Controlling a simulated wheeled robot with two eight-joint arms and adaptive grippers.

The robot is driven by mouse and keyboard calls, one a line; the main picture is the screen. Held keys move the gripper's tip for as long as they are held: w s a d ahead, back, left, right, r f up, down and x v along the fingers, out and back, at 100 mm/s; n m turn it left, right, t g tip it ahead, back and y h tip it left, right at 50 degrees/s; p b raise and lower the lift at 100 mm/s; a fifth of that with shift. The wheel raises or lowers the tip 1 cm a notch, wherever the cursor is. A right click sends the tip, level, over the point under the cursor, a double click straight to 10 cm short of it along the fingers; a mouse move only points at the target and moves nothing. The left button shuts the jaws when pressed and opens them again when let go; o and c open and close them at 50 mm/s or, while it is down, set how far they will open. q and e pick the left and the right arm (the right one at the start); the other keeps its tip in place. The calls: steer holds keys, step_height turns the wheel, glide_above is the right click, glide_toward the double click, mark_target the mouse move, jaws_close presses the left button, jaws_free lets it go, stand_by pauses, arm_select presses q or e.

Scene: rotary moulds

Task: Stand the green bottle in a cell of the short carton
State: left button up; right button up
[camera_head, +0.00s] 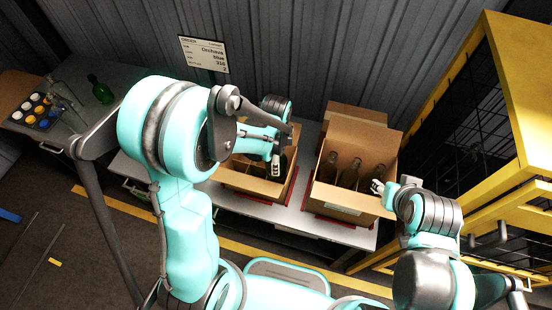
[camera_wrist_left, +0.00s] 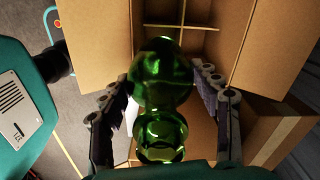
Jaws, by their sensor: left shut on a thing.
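My left gripper (camera_head: 280,143) is over the short carton (camera_head: 236,179), the left of two open cardboard cartons. In the left wrist view its two fingers (camera_wrist_left: 165,112) are shut on the green bottle (camera_wrist_left: 160,78), one on each side. The bottle's body points toward the carton's divided cells (camera_wrist_left: 180,22), several of which look empty at the top of that view. Whether the bottle's base is inside a cell is hidden. In the head view the arm mostly covers the bottle. My right gripper (camera_head: 380,187) is beside the tall carton (camera_head: 338,196); its fingers are too small to judge.
The tall carton holds several brown bottles (camera_head: 353,174). Another green bottle (camera_head: 100,90) stands on the left table beside a tray of coloured caps (camera_head: 35,110). A yellow rack (camera_head: 520,85) stands at the right. A sign (camera_head: 204,54) hangs on the wall.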

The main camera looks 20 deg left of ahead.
arm_select(q)
steer(key=shift+f+b, duration=2.45)
steer(key=shift+f, duration=0.4)
arm_select(e)
steer(key=shift+f, duration=2.65)
arm_select(q)
steer(key=shift+r, duration=0.2)
arm_select(e)
steer(key=shift+r, duration=0.2)
arm_select(q)
steer(key=o, duration=1.5)
steer(key=shift+o, duration=0.5)
steer(key=shift+o, duration=1.3)
steer(key=shift+r+p, duration=3.85)
steer(key=shift+r, duration=1.25)
arm_select(e)
step_height(320, 180, up, 7)
